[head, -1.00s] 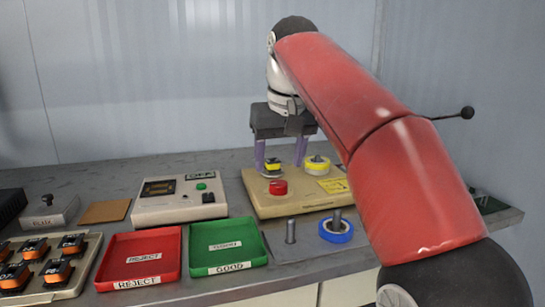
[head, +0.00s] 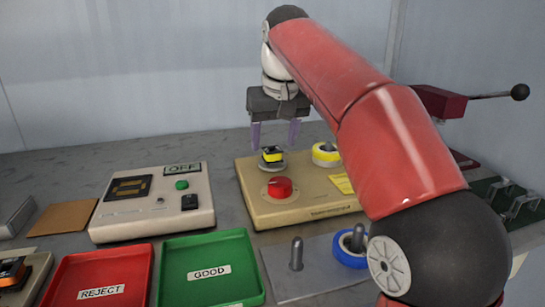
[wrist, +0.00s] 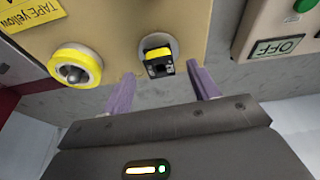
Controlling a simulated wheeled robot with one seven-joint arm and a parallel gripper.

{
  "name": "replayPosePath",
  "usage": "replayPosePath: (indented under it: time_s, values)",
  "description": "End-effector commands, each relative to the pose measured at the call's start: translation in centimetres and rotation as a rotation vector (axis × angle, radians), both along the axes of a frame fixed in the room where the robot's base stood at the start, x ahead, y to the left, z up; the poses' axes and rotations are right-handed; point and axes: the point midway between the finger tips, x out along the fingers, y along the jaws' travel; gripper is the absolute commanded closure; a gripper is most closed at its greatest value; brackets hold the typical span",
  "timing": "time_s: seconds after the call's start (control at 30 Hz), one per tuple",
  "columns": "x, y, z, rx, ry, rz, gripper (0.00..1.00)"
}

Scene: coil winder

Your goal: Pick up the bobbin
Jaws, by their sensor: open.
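The bobbin (head: 271,155), with a yellow band and black ends, sits on a round holder on the beige coil winder (head: 305,208). In the wrist view the bobbin (wrist: 158,62) shows ahead of and roughly between the fingertips. My gripper (head: 275,146) is open and empty, its two purple fingers hanging behind the bobbin in the head view. The gripper (wrist: 161,75) also shows in the wrist view, with no finger seen touching the bobbin. The exact gap is hard to judge.
A yellow tape roll (head: 326,153) stands on the winder beside the bobbin, and a red knob (head: 280,187) is in front. A tester (head: 150,205) sits left. The green GOOD tray (head: 238,284), red REJECT tray (head: 125,268) and blue tape roll (head: 348,259) lie nearer.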

Motion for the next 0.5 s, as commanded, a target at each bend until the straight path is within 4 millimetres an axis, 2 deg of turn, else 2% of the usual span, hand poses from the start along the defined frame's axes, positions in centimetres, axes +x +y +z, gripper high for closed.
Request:
replayPosePath:
  time_s: [0.03, 0.17, 0.43, 0.5]
  values:
    - [0.3, 0.1, -1.0, -0.001, 0.003, 0.0, 0.4]
    - [0.7, 0.2, -2.2, 0.0, 0.001, 0.0, 0.4]
    - [0.8, 0.3, -2.4, 0.0, -0.001, 0.0, 0.4]
    - [0.8, 0.3, -2.4, 0.0, -0.001, 0.0, 0.48]
